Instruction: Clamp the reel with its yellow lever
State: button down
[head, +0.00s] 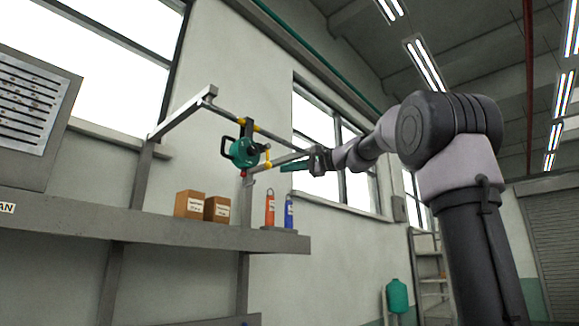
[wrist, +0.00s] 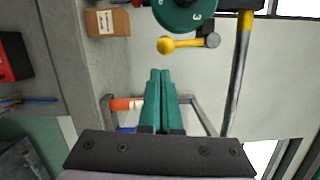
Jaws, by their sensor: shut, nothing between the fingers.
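The green reel (head: 243,153) hangs from a metal rail high above the shelf in the head view. Its lower part shows at the top of the wrist view (wrist: 185,14). The yellow lever (head: 267,157) is on the reel's right side; in the wrist view its round yellow knob (wrist: 165,45) points left from a grey pivot. My gripper (head: 282,168) is shut and empty, its green fingers together, just right of the lever. In the wrist view the fingertips (wrist: 160,72) lie a little below the knob, with a visible gap between them.
The rail (wrist: 237,75) has yellow bands and runs close to the right of the lever. Below, a grey shelf (head: 150,227) carries two cardboard boxes (head: 189,204), an orange bottle (head: 270,208) and a blue bottle (head: 289,212). The wall stands behind.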

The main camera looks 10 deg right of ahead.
jog(key=w+d+v, duration=0.1)
jog(key=v, duration=1)
jog(key=n+g+y, duration=0.4)
jog(key=g+y, duration=0.1)
jog(key=g, duration=0.1)
send_near(270, 166)
jog(key=w+x, duration=0.1)
jog(key=x, duration=0.5)
jog(key=shift+a+r, duration=0.1)
jog(key=shift+r, duration=0.15)
jog(key=shift+s+a, duration=0.25)
jog(key=shift+a, duration=0.3)
